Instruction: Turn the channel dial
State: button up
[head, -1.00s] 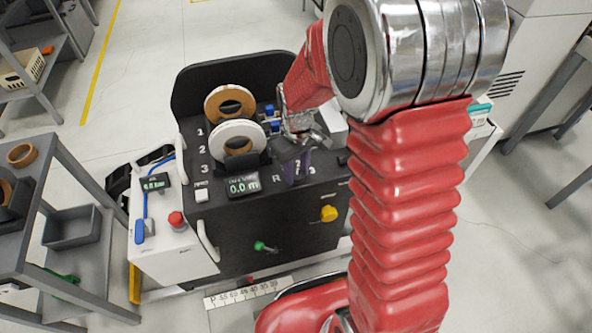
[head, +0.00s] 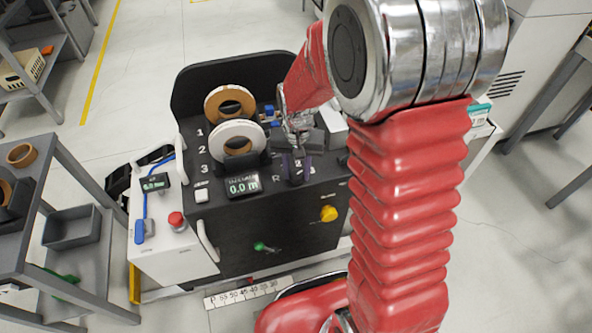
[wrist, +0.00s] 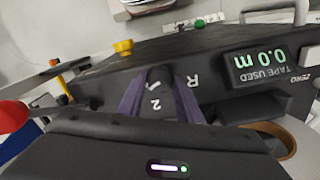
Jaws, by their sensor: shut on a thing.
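The channel dial (wrist: 158,76) is a dark knob on the black machine top, with the marks R and 2 around it. In the wrist view my gripper (wrist: 158,92) has its two purple fingers on either side of the dial, shut on it. In the head view my gripper (head: 298,168) is over the right part of the panel, and its fingers hide most of the dial.
The black machine (head: 222,225) carries tape rolls (head: 238,130) at its back left. The tape display (head: 243,185) reads 0.0 m beside my gripper. A yellow knob (head: 328,213), green knob (head: 262,247) and red button (head: 176,219) are nearby.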

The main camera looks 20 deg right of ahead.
aim_at(297, 174)
dwell(0.3)
jog(key=o, duration=1)
jog(key=shift+o, duration=0.2)
notch_tip(297, 174, up, 14)
jog(key=shift+f, duration=0.15)
dwell(0.6)
